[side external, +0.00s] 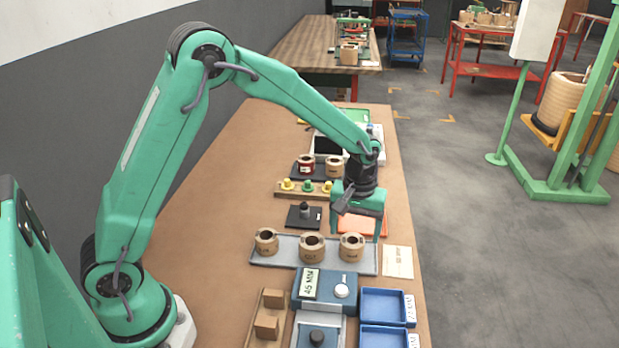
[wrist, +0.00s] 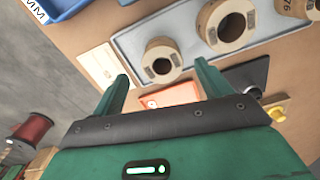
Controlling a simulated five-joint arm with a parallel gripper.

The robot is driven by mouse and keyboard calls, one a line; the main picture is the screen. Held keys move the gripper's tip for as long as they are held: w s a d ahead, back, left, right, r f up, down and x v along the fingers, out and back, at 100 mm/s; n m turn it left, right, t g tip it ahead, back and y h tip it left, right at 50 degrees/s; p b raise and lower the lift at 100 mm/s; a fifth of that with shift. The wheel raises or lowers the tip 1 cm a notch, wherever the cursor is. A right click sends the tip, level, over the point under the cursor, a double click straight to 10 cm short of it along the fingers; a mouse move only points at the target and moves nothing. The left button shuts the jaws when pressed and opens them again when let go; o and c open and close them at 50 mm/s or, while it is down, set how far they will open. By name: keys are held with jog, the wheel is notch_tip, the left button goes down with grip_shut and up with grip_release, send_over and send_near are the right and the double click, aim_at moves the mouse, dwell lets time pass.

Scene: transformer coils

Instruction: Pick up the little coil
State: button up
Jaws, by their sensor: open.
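Three tan coils with dark centre holes stand in a row on a grey tray (side external: 290,261). The coil at the right end (side external: 351,255) is beside a paper card; in the wrist view this coil (wrist: 161,68) looks smaller than the middle coil (wrist: 226,45). The middle coil (side external: 312,254) and left coil (side external: 266,248) also stand upright; the left one is cut off in the wrist view (wrist: 300,8). My gripper (side external: 355,235) is open and empty behind the right-end coil.
A paper card (side external: 398,262) lies right of the tray. Blue bins (side external: 385,306) and a blue "45 MM" box (side external: 324,290) stand in front. An orange pad (side external: 350,222), a black plate (side external: 300,222) and a knob rack (side external: 290,194) are behind. Bare bench (side external: 215,225) lies left.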

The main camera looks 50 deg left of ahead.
aim_at(353, 243)
jog(key=shift+f, duration=0.1)
jog(key=shift+a+f, duration=0.15)
jog(key=shift+f, duration=2.4)
jog(key=c, duration=1.1)
jog(key=shift+c, duration=0.2)
jog(key=shift+r, duration=0.2)
